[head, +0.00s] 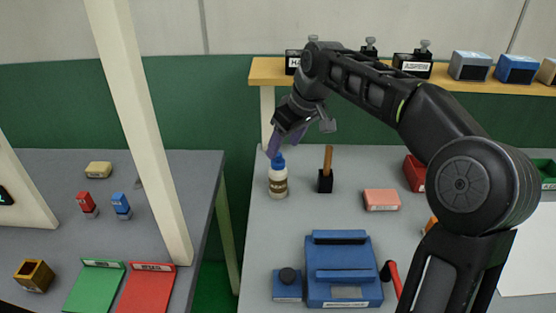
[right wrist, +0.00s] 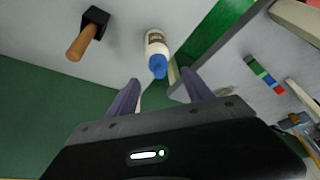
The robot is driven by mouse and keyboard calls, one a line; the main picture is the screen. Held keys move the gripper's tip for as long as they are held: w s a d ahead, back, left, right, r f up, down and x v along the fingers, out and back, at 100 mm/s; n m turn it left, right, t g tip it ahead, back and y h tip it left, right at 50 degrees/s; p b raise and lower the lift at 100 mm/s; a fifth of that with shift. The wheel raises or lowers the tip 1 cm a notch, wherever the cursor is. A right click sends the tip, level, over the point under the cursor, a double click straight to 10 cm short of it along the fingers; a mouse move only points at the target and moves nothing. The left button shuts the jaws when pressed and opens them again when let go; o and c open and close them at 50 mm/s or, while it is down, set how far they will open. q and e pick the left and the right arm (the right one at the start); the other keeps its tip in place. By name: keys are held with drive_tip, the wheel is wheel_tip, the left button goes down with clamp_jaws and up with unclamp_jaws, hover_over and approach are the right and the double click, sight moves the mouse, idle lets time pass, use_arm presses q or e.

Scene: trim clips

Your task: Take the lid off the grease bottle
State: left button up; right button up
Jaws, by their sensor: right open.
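The grease bottle (head: 278,183) is cream-white with a brown label and stands upright on the grey right-hand table in the head view. Its blue lid (head: 278,161) is on top. My right gripper (head: 284,150) is just above the lid, with its purple fingers pointing down and partly overlapping the lid's top in the picture. In the right wrist view the bottle (right wrist: 156,43) and blue lid (right wrist: 158,66) show beyond the two open fingers (right wrist: 160,92), with nothing between the tips. I cannot tell whether a finger touches the lid. My left gripper is not in view.
A black holder with a wooden handle (head: 326,175) stands close right of the bottle. A blue fixture (head: 342,275) lies in front, and a pink block (head: 381,200) to the right. The table's left edge is near the bottle. A wooden shelf (head: 270,71) with boxes runs behind.

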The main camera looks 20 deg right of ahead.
sight(280, 155)
drive_tip(key=shift+p+x, duration=0.45)
drive_tip(key=shift+x, duration=2.25)
clamp_jaws()
